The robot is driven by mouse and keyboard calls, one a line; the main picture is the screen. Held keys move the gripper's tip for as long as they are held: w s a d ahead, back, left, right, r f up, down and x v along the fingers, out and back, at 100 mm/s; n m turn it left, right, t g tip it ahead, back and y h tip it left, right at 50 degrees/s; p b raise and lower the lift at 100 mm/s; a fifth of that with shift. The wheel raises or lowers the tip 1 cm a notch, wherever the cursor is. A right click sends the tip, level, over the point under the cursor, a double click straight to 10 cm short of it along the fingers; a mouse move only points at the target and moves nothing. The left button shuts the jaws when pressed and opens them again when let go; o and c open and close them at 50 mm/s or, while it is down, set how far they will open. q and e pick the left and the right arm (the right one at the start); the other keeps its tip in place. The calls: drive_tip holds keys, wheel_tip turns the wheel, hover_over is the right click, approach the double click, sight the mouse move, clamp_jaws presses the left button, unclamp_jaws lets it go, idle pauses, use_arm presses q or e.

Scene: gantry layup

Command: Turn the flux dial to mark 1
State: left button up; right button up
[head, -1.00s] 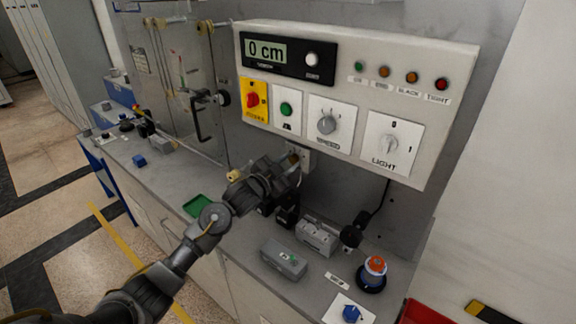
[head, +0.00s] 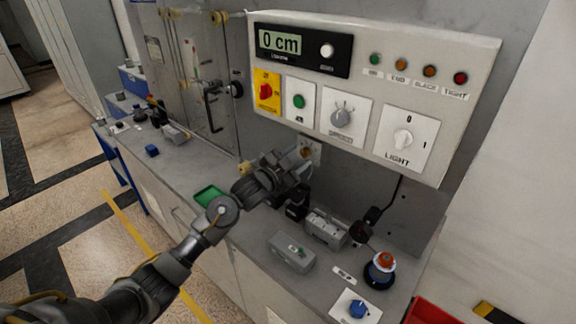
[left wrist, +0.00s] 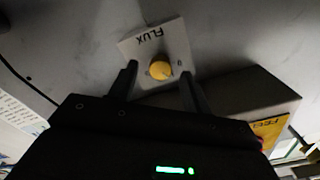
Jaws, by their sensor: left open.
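The flux dial is a yellow round knob (left wrist: 160,70) on a white plate (left wrist: 178,40) labelled FLUX, seen upside down in the left wrist view. In the head view its plate (head: 316,147) shows on the grey wall below the control panel, partly hidden by my gripper. My left gripper (head: 303,157) is open in front of it. In the left wrist view the two fingers (left wrist: 159,73) appear on either side of the knob; whether they touch it I cannot tell. The knob's pointer and marks are too small to read. My right gripper is not in view.
The control panel (head: 470,130) with its switches overhangs just above my gripper.

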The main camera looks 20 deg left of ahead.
use_arm(q)
drive_tip(key=b+v, duration=0.2)
drive_tip(key=v, duration=0.8)
